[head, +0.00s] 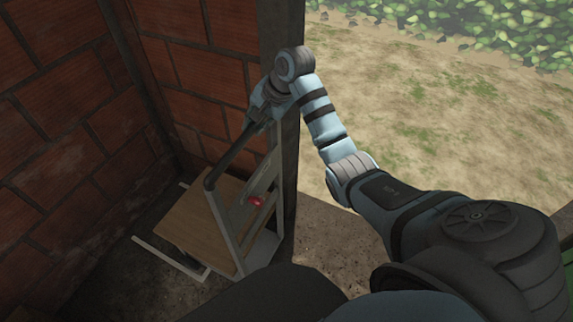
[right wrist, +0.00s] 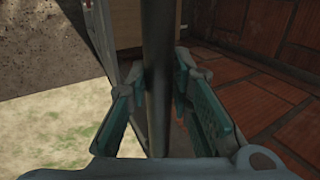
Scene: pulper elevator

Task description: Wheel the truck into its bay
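The truck is an upright grey frame (head: 228,222) with a dark handle bar (head: 232,157) and a red knob (head: 256,201). A brown wooden box (head: 190,225) rests against its far side. The bay shows as pale strips (head: 165,256) on the floor in the brick corner, partly hidden by the box and truck. My right gripper (head: 262,112) is at the upper end of the handle bar. In the right wrist view the bar (right wrist: 160,40) runs between my right fingertips (right wrist: 166,78), which close against it from both sides. My left gripper is out of view.
Brick walls (head: 60,110) enclose the corner at the left and back. A dark post (head: 290,160) stands close to the truck and my right wrist. Open dirt and grass (head: 420,110) lie to the right. My own body hides the floor in front.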

